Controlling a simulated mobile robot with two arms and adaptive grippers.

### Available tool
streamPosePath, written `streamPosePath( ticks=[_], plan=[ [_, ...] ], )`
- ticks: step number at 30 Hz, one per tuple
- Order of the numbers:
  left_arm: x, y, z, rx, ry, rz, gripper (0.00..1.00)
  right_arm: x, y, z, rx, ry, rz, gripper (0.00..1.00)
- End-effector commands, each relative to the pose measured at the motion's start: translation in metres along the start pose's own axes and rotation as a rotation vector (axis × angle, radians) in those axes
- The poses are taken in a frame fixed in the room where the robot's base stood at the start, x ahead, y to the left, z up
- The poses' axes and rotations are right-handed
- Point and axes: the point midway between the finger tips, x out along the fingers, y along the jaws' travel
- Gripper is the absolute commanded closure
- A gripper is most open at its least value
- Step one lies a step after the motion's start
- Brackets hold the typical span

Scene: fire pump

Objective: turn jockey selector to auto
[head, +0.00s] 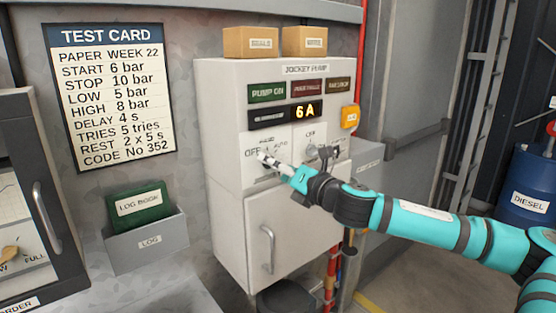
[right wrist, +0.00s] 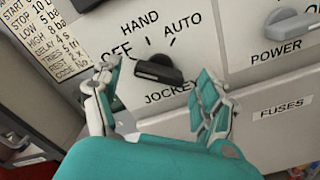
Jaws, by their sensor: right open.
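The jockey selector is a black knob (right wrist: 158,70) on the white panel, with HAND above it, AUTO at upper right and OFF at left, partly covered by a finger. Its bar lies nearly level, with one end towards the OFF side and away from the AUTO mark. My right gripper (right wrist: 160,72) is open, one finger on each side of the knob, with visible gaps. In the head view my right gripper (head: 268,160) is at the front of the jockey pump cabinet (head: 228,131) and covers most of the knob. My left gripper is out of view.
A POWER knob (right wrist: 283,17) is close by on the right of the panel. Below it is a FUSES cover (right wrist: 284,115). Two small boxes (head: 251,43) stand on the cabinet. A log book holder (head: 147,247) and a test card (head: 117,95) are on the wall at left.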

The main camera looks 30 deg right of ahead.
Motion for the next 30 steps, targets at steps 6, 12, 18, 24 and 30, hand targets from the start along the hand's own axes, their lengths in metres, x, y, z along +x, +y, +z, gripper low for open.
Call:
streamPosePath(
  ticks=[6,12,18,24,30],
  plan=[
    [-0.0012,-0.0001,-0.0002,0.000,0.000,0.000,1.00,0.0037,-0.0002,-0.0002,0.000,0.000,0.000,0.24],
    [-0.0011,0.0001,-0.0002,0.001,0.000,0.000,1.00,0.0034,-0.0002,-0.0001,0.000,0.000,0.000,0.34],
    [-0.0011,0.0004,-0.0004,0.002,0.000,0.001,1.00,0.0033,-0.0002,0.0000,0.000,0.000,0.000,0.60],
    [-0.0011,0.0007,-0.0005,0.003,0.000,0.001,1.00,0.0032,-0.0003,0.0000,0.000,0.000,0.000,0.81],
    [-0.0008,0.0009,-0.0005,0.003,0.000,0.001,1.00,0.0032,-0.0006,-0.0004,0.021,0.000,-0.001,0.81]
  ],
)
